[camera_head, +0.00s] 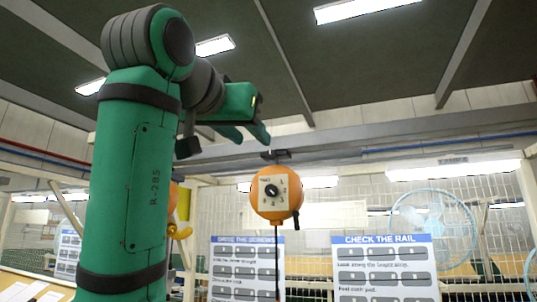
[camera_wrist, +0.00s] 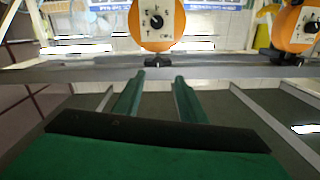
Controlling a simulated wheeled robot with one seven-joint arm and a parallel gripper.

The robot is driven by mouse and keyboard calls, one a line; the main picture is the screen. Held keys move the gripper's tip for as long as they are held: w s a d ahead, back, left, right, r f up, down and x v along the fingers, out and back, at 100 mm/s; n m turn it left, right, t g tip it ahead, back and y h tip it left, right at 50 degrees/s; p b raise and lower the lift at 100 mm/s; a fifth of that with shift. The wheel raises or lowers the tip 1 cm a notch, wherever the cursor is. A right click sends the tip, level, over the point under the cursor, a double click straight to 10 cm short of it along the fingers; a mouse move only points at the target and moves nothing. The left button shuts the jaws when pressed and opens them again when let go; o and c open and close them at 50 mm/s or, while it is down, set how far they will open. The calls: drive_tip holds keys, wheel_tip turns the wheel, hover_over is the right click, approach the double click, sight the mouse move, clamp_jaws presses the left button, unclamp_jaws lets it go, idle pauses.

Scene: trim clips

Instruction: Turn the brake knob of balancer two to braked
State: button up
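An orange round balancer (camera_head: 287,209) hangs from the overhead rail in the head view. Its pale square plate carries a black knob (camera_head: 271,190); the plate's markings are too small to read. A second orange balancer is mostly hidden behind my arm. The wrist view is upside down and shows one balancer (camera_wrist: 147,44) near top centre, with its black knob (camera_wrist: 156,21), and another balancer (camera_wrist: 285,38) at the top right. I cannot tell which is balancer two. My gripper (camera_wrist: 159,76) is open and empty, above and apart from the balancers; it also shows in the head view (camera_head: 253,137).
The overhead rail (camera_head: 350,156) runs across above the balancers. Instruction boards (camera_head: 386,240) stand behind and below. A pale blue fan (camera_head: 435,229) is at the right, before a mesh fence. A cable hangs below the visible balancer. Space right of my gripper looks clear.

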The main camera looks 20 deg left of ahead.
sight(271, 154)
drive_tip(key=w, duration=0.8)
drive_tip(key=shift+d+f, duration=0.1)
drive_tip(key=shift+d, duration=0.3)
drive_tip(key=shift+w+a, duration=0.15)
drive_tip(key=shift+w, duration=0.9)
clamp_jaws()
